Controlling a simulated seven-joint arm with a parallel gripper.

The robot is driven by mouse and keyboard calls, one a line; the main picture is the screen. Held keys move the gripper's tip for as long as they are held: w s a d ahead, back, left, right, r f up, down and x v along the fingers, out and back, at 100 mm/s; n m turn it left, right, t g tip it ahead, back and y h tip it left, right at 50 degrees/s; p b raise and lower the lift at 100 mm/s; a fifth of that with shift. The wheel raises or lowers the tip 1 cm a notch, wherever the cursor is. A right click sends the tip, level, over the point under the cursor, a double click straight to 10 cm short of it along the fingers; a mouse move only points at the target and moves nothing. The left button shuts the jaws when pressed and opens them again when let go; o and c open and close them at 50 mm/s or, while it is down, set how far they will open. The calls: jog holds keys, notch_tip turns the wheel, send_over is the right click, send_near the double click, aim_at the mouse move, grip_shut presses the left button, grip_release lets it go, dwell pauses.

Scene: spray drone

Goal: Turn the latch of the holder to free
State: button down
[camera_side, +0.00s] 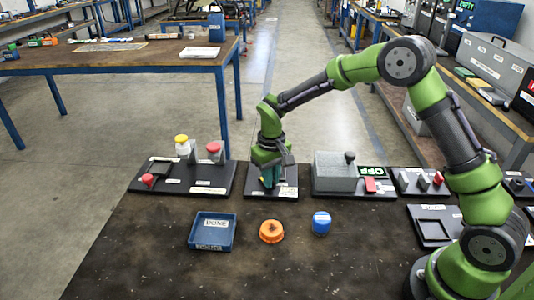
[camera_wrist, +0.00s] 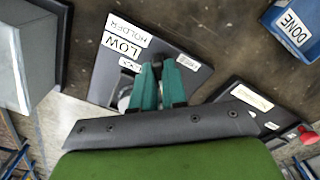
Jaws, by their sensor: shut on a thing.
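The holder (camera_side: 287,191) is a black base plate on the dark table, in the middle of the back row. In the wrist view the holder (camera_wrist: 190,72) carries white labels, "HOLDER" and "LOW". A grey rounded part (camera_wrist: 124,98) of it shows just left of the fingers. My gripper (camera_side: 270,181) points down over the plate. In the wrist view the teal fingers of my gripper (camera_wrist: 159,70) are close together and low at the plate, shut on what seems to be the latch. The latch itself is mostly hidden by the fingers, so its angle cannot be told.
A grey box (camera_side: 333,173) with a black-knobbed lever stands close on the right, by an "OFF" sign (camera_side: 371,172). A board with red and yellow knobs (camera_side: 181,139) is on the left. A blue "DONE" tray (camera_side: 212,247), orange piece (camera_side: 271,231) and blue piece (camera_side: 321,222) lie in front.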

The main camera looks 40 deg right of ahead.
jog(key=n, duration=0.5)
jog(key=shift+n, duration=2.6)
jog(key=c, duration=1.2)
grip_release()
jog(key=shift+o, duration=0.2)
notch_tip(320, 180, up, 17)
